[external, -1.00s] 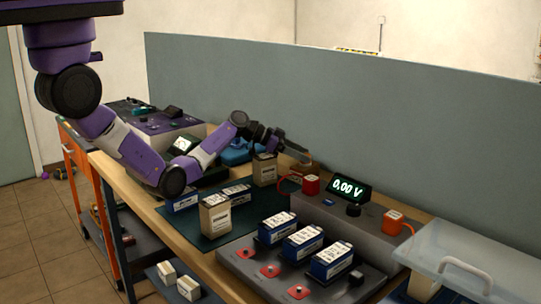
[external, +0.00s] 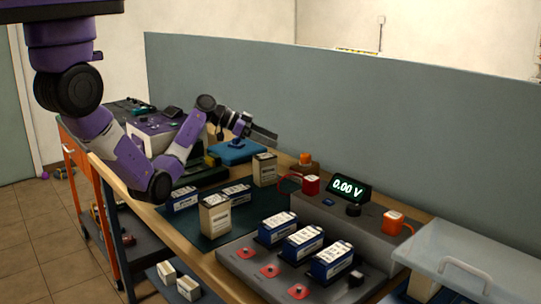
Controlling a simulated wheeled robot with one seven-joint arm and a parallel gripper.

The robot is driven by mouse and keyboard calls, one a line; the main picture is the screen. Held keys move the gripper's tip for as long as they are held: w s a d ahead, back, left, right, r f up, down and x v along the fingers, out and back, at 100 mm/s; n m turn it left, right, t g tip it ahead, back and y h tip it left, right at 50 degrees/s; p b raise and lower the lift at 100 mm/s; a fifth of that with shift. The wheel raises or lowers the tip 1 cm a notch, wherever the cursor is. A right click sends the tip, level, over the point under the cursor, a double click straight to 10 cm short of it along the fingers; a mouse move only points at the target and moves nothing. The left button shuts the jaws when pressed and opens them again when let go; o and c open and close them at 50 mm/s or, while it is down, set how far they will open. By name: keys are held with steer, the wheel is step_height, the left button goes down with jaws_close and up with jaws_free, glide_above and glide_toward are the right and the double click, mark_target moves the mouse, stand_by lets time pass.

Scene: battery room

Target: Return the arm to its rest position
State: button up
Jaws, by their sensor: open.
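My gripper (external: 262,136) is at the end of my purple and grey arm, raised in the air above the back of the bench, in front of the grey-blue partition. It is open, with nothing visible between its fingers. It is above and apart from a blue object (external: 232,152) and a beige battery (external: 265,170) standing on the dark mat. My arm bends low at its elbow near the bench's front edge, then rises to the wrist.
Blue batteries (external: 182,197) and a beige battery (external: 215,215) stand on the mat (external: 246,215). A tester reading 0.00 V (external: 347,190) stands behind a grey tray (external: 245,262) with blue batteries. A clear lidded box (external: 480,262) is at right. The partition (external: 350,110) runs behind the bench.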

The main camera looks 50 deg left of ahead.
stand_by(0.4)
